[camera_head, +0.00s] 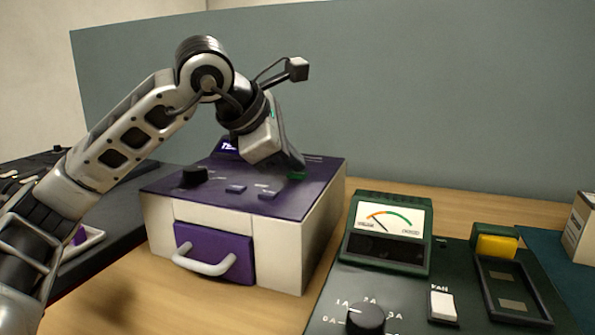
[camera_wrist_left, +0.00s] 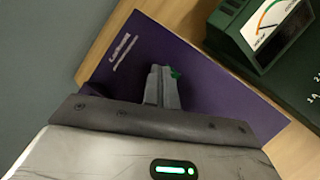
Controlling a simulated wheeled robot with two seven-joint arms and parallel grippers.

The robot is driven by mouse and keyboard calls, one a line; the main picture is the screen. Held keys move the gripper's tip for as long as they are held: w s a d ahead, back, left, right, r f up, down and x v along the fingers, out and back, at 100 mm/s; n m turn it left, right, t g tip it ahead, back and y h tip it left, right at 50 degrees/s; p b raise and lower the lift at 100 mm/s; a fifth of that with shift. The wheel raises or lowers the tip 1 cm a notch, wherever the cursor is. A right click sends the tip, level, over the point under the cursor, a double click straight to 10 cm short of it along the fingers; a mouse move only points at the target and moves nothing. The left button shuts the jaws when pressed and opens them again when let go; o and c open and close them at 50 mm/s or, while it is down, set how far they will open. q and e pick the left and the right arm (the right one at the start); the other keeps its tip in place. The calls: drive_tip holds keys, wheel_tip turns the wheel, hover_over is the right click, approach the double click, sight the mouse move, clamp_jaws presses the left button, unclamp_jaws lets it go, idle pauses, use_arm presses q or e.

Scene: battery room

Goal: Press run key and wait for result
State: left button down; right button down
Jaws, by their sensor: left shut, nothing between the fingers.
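The tester (camera_head: 322,225) is a cream box with a purple top and a purple front drawer with a pale handle. A small green key (camera_head: 298,176) sits near the right side of its top. My left gripper (camera_head: 294,167) points down over the top, shut and empty, with its fingertips at the green key. In the left wrist view the shut fingertips (camera_wrist_left: 162,88) partly cover the green key (camera_wrist_left: 176,73). I cannot tell whether they touch it or whether it is pressed down. My gripper and wrist hide part of the top. My right gripper is out of view.
A black knob (camera_head: 195,177) and flat purple buttons (camera_head: 236,188) are on the tester's top. To the right stand a green analog meter (camera_head: 388,232) and a dark panel with a dial (camera_head: 366,318), a white fan switch (camera_head: 442,306) and a yellow block (camera_head: 496,246). A grey partition (camera_head: 440,100) stands behind.

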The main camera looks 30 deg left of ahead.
sight(291, 175)
use_arm(q)
drive_tip(key=shift+r+p, duration=0.5)
drive_tip(key=shift+r, duration=0.2)
wheel_tip(291, 175, up, 5)
drive_tip(key=p, duration=0.4)
drive_tip(key=shift+p, duration=0.3)
idle(0.4)
